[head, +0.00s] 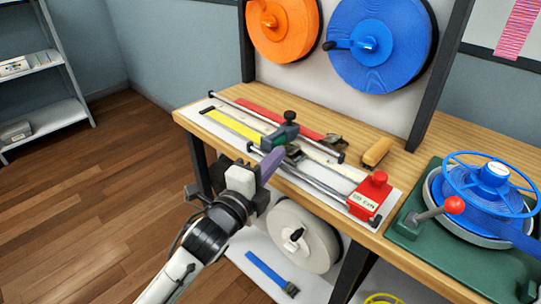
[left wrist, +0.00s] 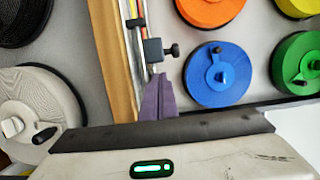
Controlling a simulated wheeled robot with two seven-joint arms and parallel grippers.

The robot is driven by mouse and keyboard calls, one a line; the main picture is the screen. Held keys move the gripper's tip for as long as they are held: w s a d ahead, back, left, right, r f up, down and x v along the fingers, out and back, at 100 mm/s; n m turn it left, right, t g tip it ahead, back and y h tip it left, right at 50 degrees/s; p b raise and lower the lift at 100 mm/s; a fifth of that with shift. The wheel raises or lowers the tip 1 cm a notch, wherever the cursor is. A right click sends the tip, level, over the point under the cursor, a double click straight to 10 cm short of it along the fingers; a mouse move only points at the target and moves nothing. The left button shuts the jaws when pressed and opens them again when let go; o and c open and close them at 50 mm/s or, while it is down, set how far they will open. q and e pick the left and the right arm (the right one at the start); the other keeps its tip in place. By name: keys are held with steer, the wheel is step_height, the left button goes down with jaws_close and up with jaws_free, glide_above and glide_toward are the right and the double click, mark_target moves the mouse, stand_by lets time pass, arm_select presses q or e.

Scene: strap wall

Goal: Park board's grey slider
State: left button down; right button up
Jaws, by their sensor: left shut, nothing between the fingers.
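The board (head: 228,133) is a pale panel on the wooden bench, with metal rods along it and yellow and red straps lying on it. The grey slider (head: 285,135), a dark block with a black knob on it, sits partway along the rods. It also shows in the left wrist view (left wrist: 152,50), with its knob pointing right. My left gripper (head: 275,155) has purple fingers, shut and empty, at the board's front edge close to the slider. The fingertips (left wrist: 160,80) end just short of the block in the wrist view; contact cannot be told. My right gripper is not in view.
A red labelled block (head: 370,197) stands at the rods' right end. A wooden-handled tool (head: 377,152) lies behind it. A green-based winder (head: 480,215) with a blue wheel fills the bench's right. Orange (head: 283,28) and blue (head: 380,40) reels hang behind; a white reel (head: 305,238) hangs below.

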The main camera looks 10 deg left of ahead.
arm_select(q)
steer(key=shift+w+a, duration=0.35)
steer(key=shift+a, duration=0.15)
